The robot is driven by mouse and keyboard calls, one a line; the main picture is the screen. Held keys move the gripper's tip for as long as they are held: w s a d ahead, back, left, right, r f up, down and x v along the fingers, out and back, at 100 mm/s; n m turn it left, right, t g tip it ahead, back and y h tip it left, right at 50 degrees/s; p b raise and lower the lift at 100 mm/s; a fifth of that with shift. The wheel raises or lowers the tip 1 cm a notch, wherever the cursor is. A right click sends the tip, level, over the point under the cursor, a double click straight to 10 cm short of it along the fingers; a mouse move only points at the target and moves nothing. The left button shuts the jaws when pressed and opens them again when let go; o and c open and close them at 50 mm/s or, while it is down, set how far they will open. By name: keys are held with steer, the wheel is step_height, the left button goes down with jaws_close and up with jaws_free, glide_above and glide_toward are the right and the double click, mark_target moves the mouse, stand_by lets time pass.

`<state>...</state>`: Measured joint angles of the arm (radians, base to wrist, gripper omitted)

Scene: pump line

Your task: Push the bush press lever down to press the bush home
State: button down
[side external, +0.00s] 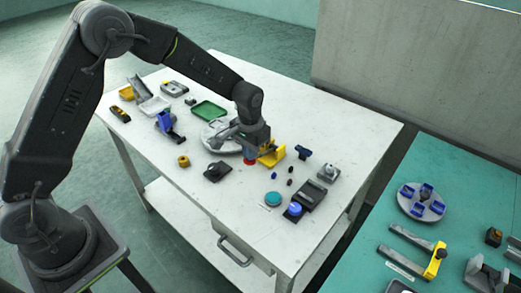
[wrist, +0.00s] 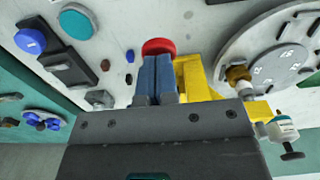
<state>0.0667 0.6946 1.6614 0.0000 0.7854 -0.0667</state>
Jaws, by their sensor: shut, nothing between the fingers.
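A yellow bracket (side external: 272,156) stands on the white table, and a round red knob (side external: 249,161) shows beside it, under my gripper. They look like the bush press and its lever end, but the lever arm and the bush cannot be made out. In the wrist view the red knob (wrist: 158,46) lies just beyond my fingertips, with the yellow bracket (wrist: 196,82) to their right. My gripper (wrist: 155,58) has its two blue fingers together with nothing between them. In the side view my gripper (side external: 250,153) is right over the knob; whether they touch cannot be told.
A grey round plate (side external: 216,139) stands close to the left of the bracket. A dark block (side external: 312,194), a blue-capped part (side external: 294,210) and a teal disc (side external: 273,199) lie toward the front right. A green tray (side external: 210,110) is behind.

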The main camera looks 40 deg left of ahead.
steer(key=shift+f, duration=0.15)
steer(key=shift+s+f, duration=0.15)
steer(key=shift+f, duration=0.15)
stand_by(0.3)
steer(key=shift+r, duration=0.15)
stand_by(0.5)
steer(key=shift+s+r, duration=0.1)
steer(key=shift+r, duration=0.5)
steer(key=shift+w+r, duration=0.2)
steer(key=shift+r, duration=0.65)
steer(key=shift+w+r, duration=0.2)
steer(key=shift+r, duration=2.55)
